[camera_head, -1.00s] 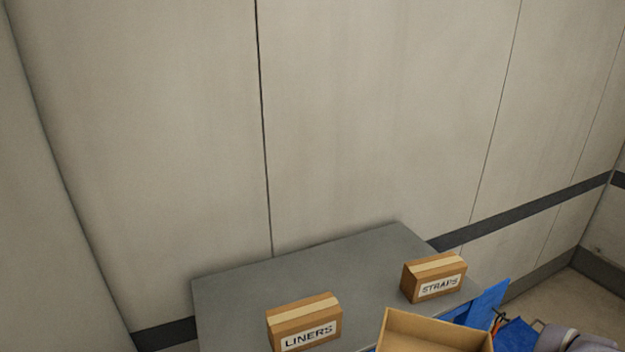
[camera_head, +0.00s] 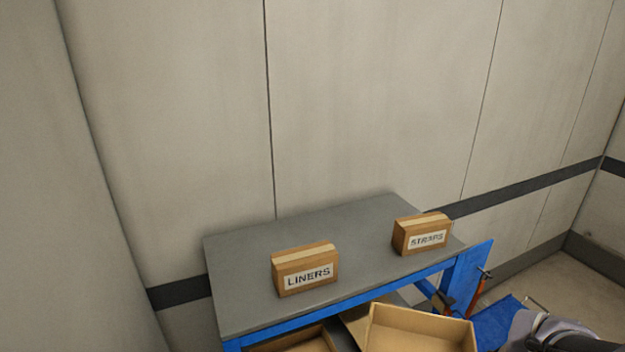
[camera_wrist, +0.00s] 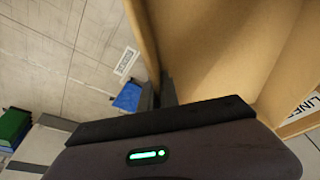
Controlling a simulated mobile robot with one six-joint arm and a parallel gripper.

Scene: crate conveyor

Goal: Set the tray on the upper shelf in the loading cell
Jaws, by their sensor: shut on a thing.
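The tray (camera_head: 422,322) is an open tan box at the bottom of the head view, in front of the rack's front edge and partly cut off. It fills the upper right of the wrist view (camera_wrist: 215,45), seen from inside and above. My gripper (camera_wrist: 158,92) is shut on the tray's side wall. The upper shelf (camera_head: 345,235) is the grey top of a blue-framed rack. The tray appears apart from this shelf, in front of it and lower in the picture.
A LINERS carton (camera_head: 305,270) stands front left of centre on the upper shelf and a STRAPS carton (camera_head: 421,234) stands on its right. Bare shelf lies between and behind them. Another tan container (camera_head: 300,342) shows beneath the shelf. A wall is behind.

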